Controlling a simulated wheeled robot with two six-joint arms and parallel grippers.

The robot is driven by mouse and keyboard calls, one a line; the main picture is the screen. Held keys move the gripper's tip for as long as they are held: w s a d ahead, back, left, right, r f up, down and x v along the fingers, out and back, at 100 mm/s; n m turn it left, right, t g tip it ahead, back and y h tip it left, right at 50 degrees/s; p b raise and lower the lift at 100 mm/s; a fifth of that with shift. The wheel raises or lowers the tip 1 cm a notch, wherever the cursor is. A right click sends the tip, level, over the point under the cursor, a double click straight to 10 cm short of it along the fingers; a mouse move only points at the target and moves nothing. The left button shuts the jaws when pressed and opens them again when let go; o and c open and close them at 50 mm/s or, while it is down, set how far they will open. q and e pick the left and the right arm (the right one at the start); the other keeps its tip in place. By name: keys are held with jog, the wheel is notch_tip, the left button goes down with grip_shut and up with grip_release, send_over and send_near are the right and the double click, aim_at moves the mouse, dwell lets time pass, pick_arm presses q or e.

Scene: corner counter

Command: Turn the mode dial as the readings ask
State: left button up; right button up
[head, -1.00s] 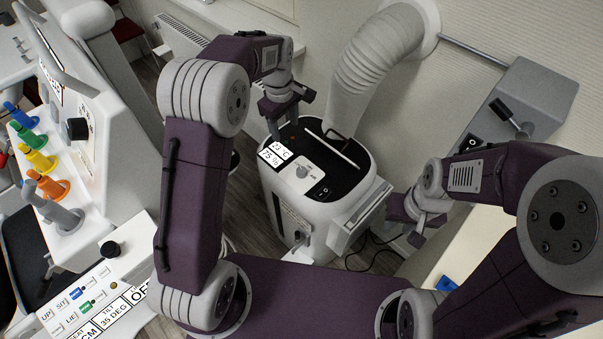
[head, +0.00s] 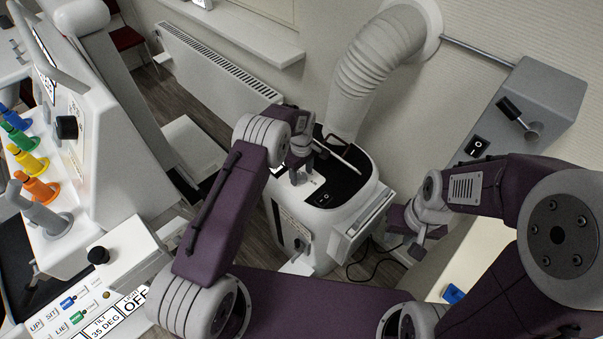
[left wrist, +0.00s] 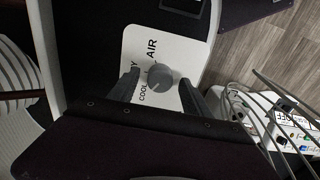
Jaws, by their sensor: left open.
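The white appliance (head: 345,231) with a black top stands on the floor in the middle of the head view. Its grey round mode dial (left wrist: 160,77) sits on a white label plate (left wrist: 190,48) with the words COOL and AIR, in the left wrist view. My left gripper (head: 299,178) is open over the plate, a finger on either side of the dial; I cannot tell whether they touch it. In the head view the arm and gripper hide the dial and the readings display. My right gripper (head: 420,238) hangs right of the appliance, its jaws unclear.
A white hose (head: 372,65) rises behind the appliance to the wall. A rocker switch (head: 322,201) is on the appliance top. A grey wall box (head: 535,95) with a lever is at right. A control panel (head: 100,290) and coloured knobs (head: 25,160) are at left.

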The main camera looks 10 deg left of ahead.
pick_arm(q)
jog(key=shift+f, duration=0.2)
grip_shut()
